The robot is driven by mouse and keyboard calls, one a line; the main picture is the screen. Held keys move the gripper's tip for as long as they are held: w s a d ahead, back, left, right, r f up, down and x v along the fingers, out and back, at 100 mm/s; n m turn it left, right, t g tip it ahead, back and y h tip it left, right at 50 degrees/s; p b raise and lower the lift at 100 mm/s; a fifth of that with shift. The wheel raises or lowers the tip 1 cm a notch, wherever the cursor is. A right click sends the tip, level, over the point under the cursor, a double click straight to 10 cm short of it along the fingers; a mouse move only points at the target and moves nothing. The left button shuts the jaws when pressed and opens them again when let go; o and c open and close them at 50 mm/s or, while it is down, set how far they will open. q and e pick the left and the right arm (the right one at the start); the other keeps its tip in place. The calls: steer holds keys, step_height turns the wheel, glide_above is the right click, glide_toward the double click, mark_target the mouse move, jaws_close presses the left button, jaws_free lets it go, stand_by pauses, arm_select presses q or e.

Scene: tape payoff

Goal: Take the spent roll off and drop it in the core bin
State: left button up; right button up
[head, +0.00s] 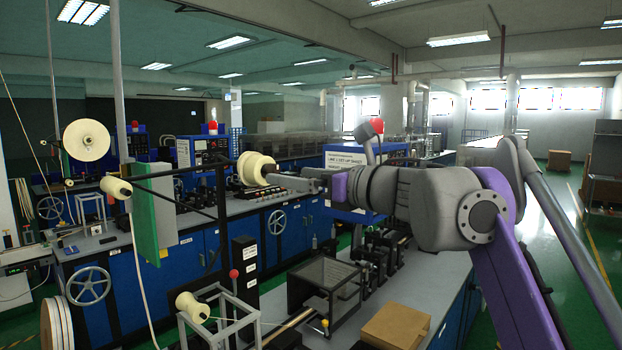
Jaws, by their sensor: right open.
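My right gripper (284,180) reaches in from the right at mid-height, its jaws open and pointing left. A cream roll (252,168) with a flanged end is right at its fingertips. I cannot tell whether the fingers touch it, and its support is not clear. Other cream rolls show: a large one (87,140) at the upper left, a small one (116,187) by the green panel, and another small one (192,307) low in front. None is plainly marked as spent. No container is clearly readable as the core bin. My left gripper is out of view.
A dark open-topped box (325,283) and a brown carton (396,325) sit on the front bench. A black post frame (222,200) stands just left of the roll at my gripper. Green floor is free at right.

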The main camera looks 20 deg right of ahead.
mark_target(261, 170)
steer(key=p+x, duration=0.2)
steer(key=x, duration=0.6)
steer(key=shift+w+a+r, duration=0.1)
steer(key=shift+r, duration=0.1)
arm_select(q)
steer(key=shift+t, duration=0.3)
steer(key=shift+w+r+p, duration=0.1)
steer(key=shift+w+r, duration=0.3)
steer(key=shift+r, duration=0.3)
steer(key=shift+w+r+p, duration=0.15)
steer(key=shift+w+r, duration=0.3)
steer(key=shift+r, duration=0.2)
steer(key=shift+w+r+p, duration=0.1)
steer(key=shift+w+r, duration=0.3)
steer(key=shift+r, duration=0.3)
arm_select(e)
steer(key=shift+x, duration=0.95)
steer(key=shift+f, duration=0.2)
steer(key=c, duration=1.2)
steer(key=shift+o, duration=0.2)
steer(key=shift+r, duration=0.15)
steer(key=shift+r, duration=0.25)
